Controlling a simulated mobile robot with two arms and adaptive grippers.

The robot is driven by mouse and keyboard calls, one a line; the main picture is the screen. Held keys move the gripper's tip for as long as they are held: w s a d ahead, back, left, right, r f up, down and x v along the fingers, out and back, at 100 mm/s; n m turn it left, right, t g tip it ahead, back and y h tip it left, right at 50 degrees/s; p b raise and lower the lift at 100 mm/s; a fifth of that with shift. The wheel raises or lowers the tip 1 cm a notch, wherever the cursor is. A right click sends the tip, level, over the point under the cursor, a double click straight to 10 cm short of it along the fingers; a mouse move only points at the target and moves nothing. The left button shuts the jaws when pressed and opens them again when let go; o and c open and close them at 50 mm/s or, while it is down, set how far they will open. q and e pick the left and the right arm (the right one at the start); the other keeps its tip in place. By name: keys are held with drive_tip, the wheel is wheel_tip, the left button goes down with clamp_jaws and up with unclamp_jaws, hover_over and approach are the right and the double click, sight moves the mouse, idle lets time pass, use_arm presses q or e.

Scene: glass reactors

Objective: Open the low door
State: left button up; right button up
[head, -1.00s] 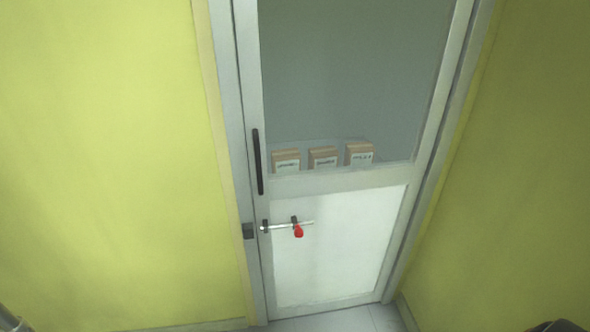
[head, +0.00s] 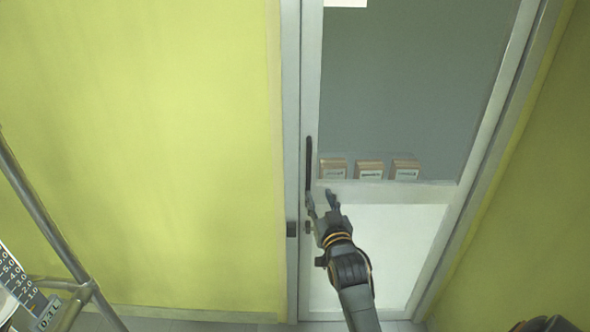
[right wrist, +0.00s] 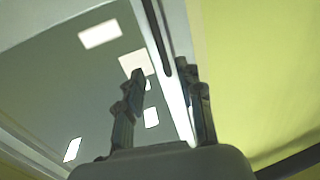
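The door has a white frame (head: 380,192), a grey glass upper part and a pale lower panel (head: 415,225). A black vertical handle (head: 309,165) runs along its left edge. My right gripper (head: 320,200) is open and empty, its fingertips around the height of the handle's lower end. In the right wrist view, the handle (right wrist: 158,38) appears in the gap between the spread fingers (right wrist: 165,80), farther up; I cannot tell the distance. The door looks shut. My left gripper is out of view.
Several small boxes (head: 369,170) show behind the glass. A dark fitting (head: 292,229) sits at the left frame. Yellow walls (head: 150,150) flank the door. A metal rail (head: 40,205) and a scaled vessel (head: 18,275) stand at the lower left.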

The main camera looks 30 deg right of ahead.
sight(309, 170)
drive_tip(key=b+x, duration=0.7)
drive_tip(key=x, duration=0.5)
drive_tip(key=shift+w+d+f, duration=0.1)
drive_tip(key=shift+w+d, duration=0.05)
drive_tip(key=shift+w, duration=0.1)
drive_tip(key=shift+w+d+b, duration=0.25)
drive_tip(key=shift+w+b, duration=0.05)
drive_tip(key=shift+w, duration=0.3)
drive_tip(key=shift+c, duration=0.2)
clamp_jaws()
